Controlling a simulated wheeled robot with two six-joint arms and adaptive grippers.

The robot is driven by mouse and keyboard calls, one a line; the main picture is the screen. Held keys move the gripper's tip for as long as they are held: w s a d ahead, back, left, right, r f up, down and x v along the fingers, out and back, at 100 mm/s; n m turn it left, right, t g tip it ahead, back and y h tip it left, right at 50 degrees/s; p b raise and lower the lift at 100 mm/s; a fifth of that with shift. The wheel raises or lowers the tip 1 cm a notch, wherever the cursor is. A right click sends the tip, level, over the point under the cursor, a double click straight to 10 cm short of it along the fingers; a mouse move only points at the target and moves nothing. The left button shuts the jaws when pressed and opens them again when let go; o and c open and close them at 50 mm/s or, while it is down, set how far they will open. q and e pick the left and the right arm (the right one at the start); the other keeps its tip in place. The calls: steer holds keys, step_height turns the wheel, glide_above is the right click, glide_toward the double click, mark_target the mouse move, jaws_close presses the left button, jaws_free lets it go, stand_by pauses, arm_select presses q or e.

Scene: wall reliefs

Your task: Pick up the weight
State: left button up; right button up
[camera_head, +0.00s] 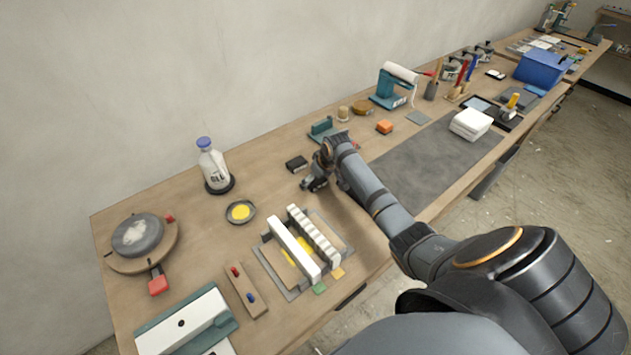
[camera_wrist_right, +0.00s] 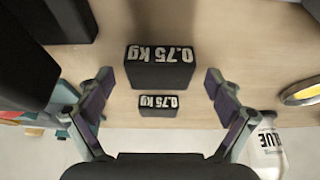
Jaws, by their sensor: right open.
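A black weight block marked "0.75 kg" (camera_wrist_right: 160,68) lies on the wooden bench between the spread fingers of my right gripper in the right wrist view. In the head view a black block (camera_head: 297,163) sits beside my right gripper (camera_head: 314,184). My right gripper (camera_wrist_right: 160,105) is open and empty, pointing down over the bench. My left gripper is out of view.
A glue bottle (camera_head: 213,167) and a yellow-filled dish (camera_head: 240,212) stand left of the gripper. A clamped white fixture (camera_head: 294,250) lies in front. A grey mat (camera_head: 425,160) extends behind my forearm.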

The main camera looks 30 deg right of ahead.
steer(key=shift+s, duration=0.1)
steer(key=c, duration=1.9)
steer(key=shift+r, duration=0.15)
steer(key=shift+w+r, duration=0.2)
steer(key=shift+r, duration=0.05)
step_height(320, 180, up, 2)
steer(key=shift+d+r+b, duration=0.1)
steer(key=shift+b, duration=0.7)
arm_select(q)
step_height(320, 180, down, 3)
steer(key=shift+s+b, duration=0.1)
steer(key=shift+b, duration=0.6)
arm_select(e)
steer(key=s+a+r, duration=0.2)
steer(key=s+r, duration=0.3)
steer(key=s, duration=0.1)
steer(key=s+a+r, duration=0.3)
steer(key=s+r, duration=0.2)
steer(key=s, duration=0.2)
steer(key=shift+a, duration=0.3)
